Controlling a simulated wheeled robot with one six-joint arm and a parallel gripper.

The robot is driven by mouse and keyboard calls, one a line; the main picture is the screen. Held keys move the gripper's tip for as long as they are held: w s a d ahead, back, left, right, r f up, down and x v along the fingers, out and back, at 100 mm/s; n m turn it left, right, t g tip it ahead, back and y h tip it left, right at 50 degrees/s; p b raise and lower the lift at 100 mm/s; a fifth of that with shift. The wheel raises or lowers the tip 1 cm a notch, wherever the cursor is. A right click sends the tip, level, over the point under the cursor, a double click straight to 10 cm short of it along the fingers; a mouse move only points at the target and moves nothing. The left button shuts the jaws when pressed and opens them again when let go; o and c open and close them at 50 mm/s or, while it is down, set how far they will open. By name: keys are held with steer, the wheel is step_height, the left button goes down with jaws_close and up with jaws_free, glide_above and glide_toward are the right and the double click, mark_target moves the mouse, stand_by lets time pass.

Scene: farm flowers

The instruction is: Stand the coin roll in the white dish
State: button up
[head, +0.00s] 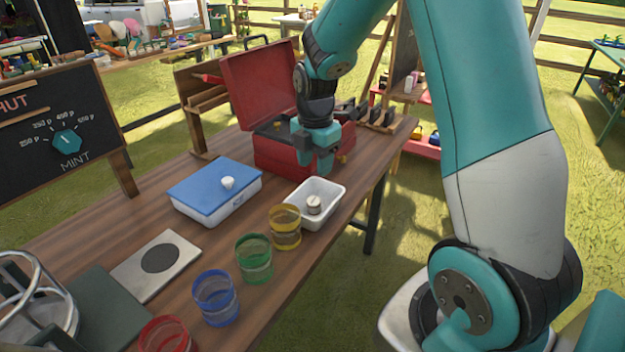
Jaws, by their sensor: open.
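The white dish (333,205) stands on the wooden table near its right edge. A short, pale cylinder, which looks like the coin roll (314,205), is inside the dish and appears upright on its floor. My gripper (316,168) points down above the far end of the dish, in front of the red cash box. It is open, with nothing seen between the fingers, and it is apart from the coin roll.
An open red cash box (262,95) stands behind my gripper. A blue-lidded box (205,190) is left of the dish. Yellow (285,227), green (253,258), blue (215,298) and red (165,337) cups line the front edge. A chalkboard (55,125) stands at left.

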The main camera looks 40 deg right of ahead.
steer(key=s+a+r+m+y, duration=0.1)
steer(key=s+a+r+m, duration=0.3)
steer(key=a, duration=0.3)
steer(key=s+a+r+m+y, duration=0.1)
steer(key=s+a+r+m, duration=0.1)
steer(key=s+a+r, duration=0.45)
steer(key=s+a+r+m+y, duration=0.1)
steer(key=s+a+m+y, duration=0.1)
steer(key=s+a+m, duration=0.5)
steer(key=s+a, duration=0.2)
steer(key=s, duration=0.2)
steer(key=shift+s+r, duration=0.2)
steer(key=shift+s, duration=0.2)
